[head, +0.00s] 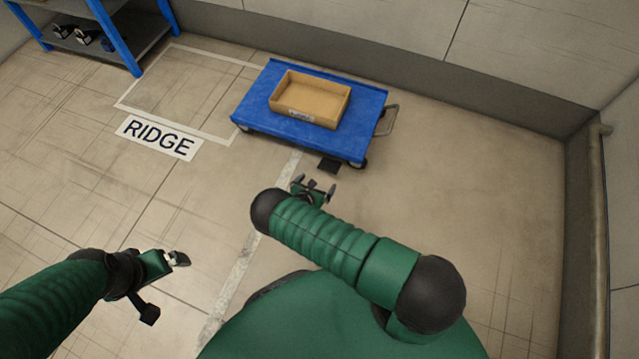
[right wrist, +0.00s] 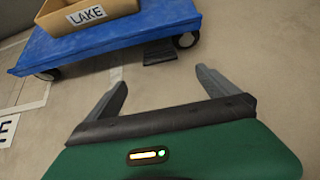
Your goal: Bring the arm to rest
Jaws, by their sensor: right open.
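My right gripper (head: 314,185) is open and empty in the head view, above the floor on the near side of the blue cart. In the right wrist view its two fingers (right wrist: 162,82) stand apart with only floor between them. My right arm reaches forward, bent at a black joint. My left gripper (head: 166,286) is at the lower left of the head view, its fingers apart and nothing between them.
A blue cart (head: 252,105) holds an open cardboard crate (head: 318,112), labelled LAKE on its front (right wrist: 87,16). A floor sign (head: 159,138) reads RIDGE beside a white outlined area. A blue-framed shelf (head: 118,38) stands at upper left. A wall pipe (head: 598,230) runs at right.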

